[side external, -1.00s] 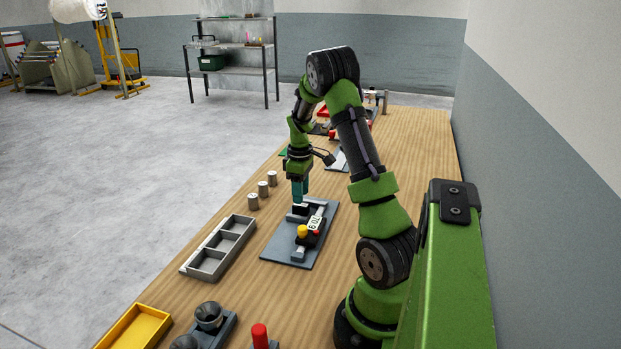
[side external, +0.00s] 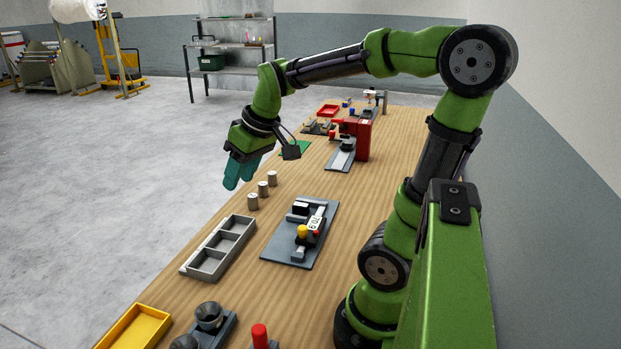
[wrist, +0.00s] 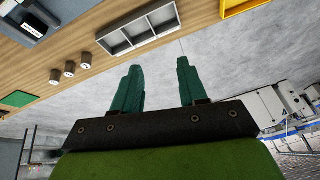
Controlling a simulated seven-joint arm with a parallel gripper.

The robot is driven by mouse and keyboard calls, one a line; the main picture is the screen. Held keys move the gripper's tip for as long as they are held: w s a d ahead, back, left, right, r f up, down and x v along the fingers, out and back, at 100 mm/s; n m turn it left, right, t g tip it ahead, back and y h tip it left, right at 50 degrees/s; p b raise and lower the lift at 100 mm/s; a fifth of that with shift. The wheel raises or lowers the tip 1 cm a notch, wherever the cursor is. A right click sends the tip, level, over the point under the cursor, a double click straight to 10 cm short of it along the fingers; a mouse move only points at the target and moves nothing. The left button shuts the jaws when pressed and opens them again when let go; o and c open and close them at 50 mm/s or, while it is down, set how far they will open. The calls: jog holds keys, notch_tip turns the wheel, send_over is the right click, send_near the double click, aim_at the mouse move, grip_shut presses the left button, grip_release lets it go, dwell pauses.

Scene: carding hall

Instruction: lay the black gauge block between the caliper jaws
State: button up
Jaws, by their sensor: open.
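The caliper (side external: 299,250) lies on a blue-grey plate (side external: 280,248) on the bench, with a yellow knob and a white display. The black gauge block (side external: 300,208) sits at the caliper's far end, by the grey jaws; it appears to lie between them, but its exact seating is too small to tell. My gripper (side external: 237,174) is open and empty, up and to the left of the caliper, beyond the bench's left edge. In the wrist view my two teal fingers (wrist: 158,82) are apart with nothing between them, and part of the caliper plate (wrist: 50,12) shows at upper left.
Three small metal cylinders (side external: 263,188) and a grey three-compartment tray (side external: 190,266) stand along the bench's left side. A yellow tray (side external: 135,328) is nearer. A red device (side external: 362,138) stands farther back. Bare wood lies right of the caliper plate.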

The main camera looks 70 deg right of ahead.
jog(key=s+a+m+t+y, duration=0.1)
jog(key=s+a+t, duration=0.1)
jog(key=s+a, duration=0.4)
jog(key=a, duration=0.5)
jog(key=shift+s+a+r+m+y, duration=0.15)
jog(key=shift+s+a+m+y, duration=0.15)
jog(key=shift+s+a, duration=0.1)
